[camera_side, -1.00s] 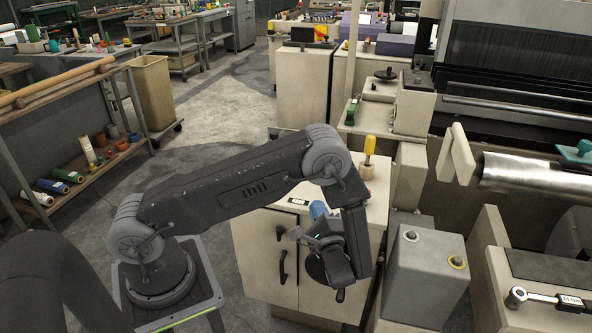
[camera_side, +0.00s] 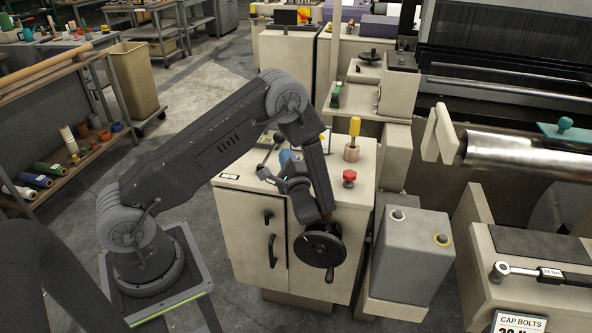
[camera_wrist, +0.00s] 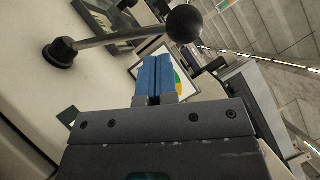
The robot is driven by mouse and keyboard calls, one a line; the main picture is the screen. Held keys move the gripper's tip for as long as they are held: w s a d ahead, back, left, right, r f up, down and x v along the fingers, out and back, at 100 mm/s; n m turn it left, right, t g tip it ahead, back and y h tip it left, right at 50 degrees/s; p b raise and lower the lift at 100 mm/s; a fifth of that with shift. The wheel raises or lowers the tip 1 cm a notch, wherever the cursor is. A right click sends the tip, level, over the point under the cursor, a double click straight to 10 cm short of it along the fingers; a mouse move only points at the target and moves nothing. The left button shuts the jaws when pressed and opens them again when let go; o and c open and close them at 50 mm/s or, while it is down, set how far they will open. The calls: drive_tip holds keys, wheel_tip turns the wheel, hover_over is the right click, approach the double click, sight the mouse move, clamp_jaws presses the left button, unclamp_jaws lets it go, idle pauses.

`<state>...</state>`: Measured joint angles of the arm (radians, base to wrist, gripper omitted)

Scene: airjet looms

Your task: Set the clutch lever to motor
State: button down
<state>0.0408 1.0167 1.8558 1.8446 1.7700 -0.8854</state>
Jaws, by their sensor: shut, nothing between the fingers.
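A lever with a black ball knob (camera_wrist: 185,25) rises on a metal rod from a black round base in the wrist view. What looks like the same lever (camera_side: 277,139) stands at the back left of the cream cabinet's top in the side view. No readable label shows which setting it is at. My gripper (camera_wrist: 154,62) has its blue fingers together and empty. In the wrist view the knob is above and right of the fingertips, with no contact visible. In the side view my gripper (camera_side: 287,157) is low over the cabinet top, close to the lever.
The cream cabinet (camera_side: 240,230) also carries a yellow-handled lever (camera_side: 354,128), a red knob (camera_side: 349,177) and a black handwheel (camera_side: 320,248) on its front. A dial with green and yellow (camera_wrist: 181,80) lies behind the fingers. A grey box (camera_side: 412,250) stands right.

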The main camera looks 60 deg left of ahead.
sight(273, 147)
drive_tip(key=shift+s+a+r, duration=0.4)
drive_tip(key=shift+s+a, duration=0.05)
drive_tip(key=shift+a, duration=0.25)
drive_tip(key=shift+r, duration=0.1)
drive_tip(key=shift+s+a+r+n, duration=0.15)
drive_tip(key=shift+s+a+n, duration=0.05)
drive_tip(key=shift+n, duration=0.2)
drive_tip(key=shift+r+g, duration=0.1)
drive_tip(key=shift+g, duration=0.3)
drive_tip(key=shift+s+a+r+n+g+h, duration=0.3)
drive_tip(key=shift+s+a+r+n+h, duration=0.3)
drive_tip(key=shift+n, duration=0.5)
drive_tip(key=s+a+n+h, duration=0.4)
drive_tip(key=s+a+n, duration=0.1)
drive_tip(key=n, duration=0.1)
drive_tip(key=shift+s+a+r+g, duration=0.25)
drive_tip(key=shift+r+g, duration=0.05)
